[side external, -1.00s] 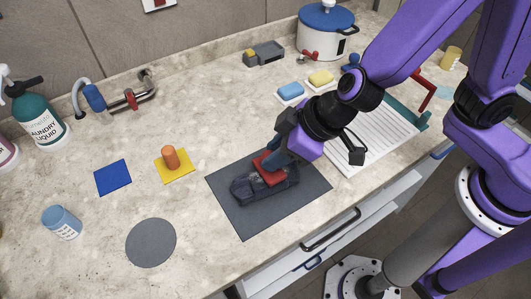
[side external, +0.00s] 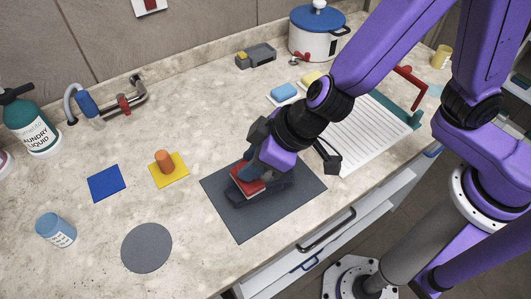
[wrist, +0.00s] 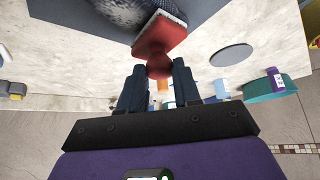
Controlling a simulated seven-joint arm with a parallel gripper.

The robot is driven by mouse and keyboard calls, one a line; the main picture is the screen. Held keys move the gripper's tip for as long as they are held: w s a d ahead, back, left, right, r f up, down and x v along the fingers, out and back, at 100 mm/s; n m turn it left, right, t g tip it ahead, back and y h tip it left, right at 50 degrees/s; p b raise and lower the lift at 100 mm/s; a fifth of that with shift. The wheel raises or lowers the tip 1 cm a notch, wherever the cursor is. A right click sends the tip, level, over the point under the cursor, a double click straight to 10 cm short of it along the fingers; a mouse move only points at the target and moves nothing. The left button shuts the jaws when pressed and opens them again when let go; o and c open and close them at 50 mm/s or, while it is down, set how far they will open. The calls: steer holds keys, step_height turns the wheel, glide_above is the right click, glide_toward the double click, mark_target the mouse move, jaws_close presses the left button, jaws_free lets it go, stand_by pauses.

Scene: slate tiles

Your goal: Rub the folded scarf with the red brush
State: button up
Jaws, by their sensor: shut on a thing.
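The red brush (side external: 246,183) sits at the left part of the dark folded scarf (side external: 274,190), seemingly touching its top. The scarf lies on a dark grey mat (side external: 240,224). My gripper (side external: 254,168) is shut on the brush from above. In the wrist view, the fingers (wrist: 158,70) stand either side of the brush's round red knob, and the brush's red block (wrist: 160,38) with a pale edge shows beyond. The scarf (wrist: 125,12) shows there as a speckled grey patch, partly behind the brush. My gripper and the brush hide part of the scarf in the side view.
Left of the mat are an orange peg on a yellow square (side external: 180,178), a blue square (side external: 106,184), a grey disc (side external: 146,248) and a blue-capped bottle (side external: 55,230). A lined sheet (side external: 365,130) and sponges (side external: 284,91) lie behind. The counter's front edge is close.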

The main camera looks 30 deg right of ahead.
steer(key=shift+w+a, duration=0.1)
steer(key=shift+a, duration=1.15)
steer(key=shift+w+a+r, duration=0.1)
steer(key=shift+a+r, duration=0.05)
steer(key=shift+r, duration=0.05)
step_height(320, 180, up, 8)
steer(key=shift+f, duration=0.15)
steer(key=w+d+m+t+h, duration=0.1)
steer(key=w+d+m+h, duration=0.15)
steer(key=w+d, duration=0.5)
steer(key=w+d+m+t+h, duration=0.1)
steer(key=w+d+m, duration=0.3)
steer(key=d, duration=0.6)
steer(key=w+d+m+h, duration=0.2)
steer(key=d+m, duration=0.4)
steer(key=d, duration=1.4)
steer(key=shift+w+d+r+h, duration=0.15)
steer(key=shift+d+r+h, duration=0.25)
steer(key=shift+h, duration=0.15)
